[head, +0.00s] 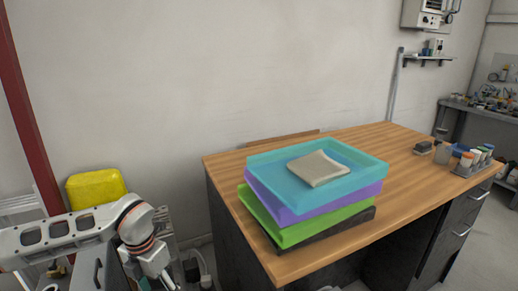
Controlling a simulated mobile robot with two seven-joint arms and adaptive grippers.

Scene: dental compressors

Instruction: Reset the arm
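My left arm (62,237) comes in from the left at the bottom of the head view. Its wrist end (148,258) hangs down to the left of the wooden desk, apart from it. The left gripper (168,281) lies at the bottom edge and is mostly cut off, so its fingers cannot be made out. My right arm and gripper do not show.
The desk (400,180) bears a stack of trays: teal (262,172), purple (288,212), green (300,233), dark (325,235). A beige cloth (318,168) lies in the top one. Small jars (442,153) stand at right. A yellow bin (97,188) stands behind my arm.

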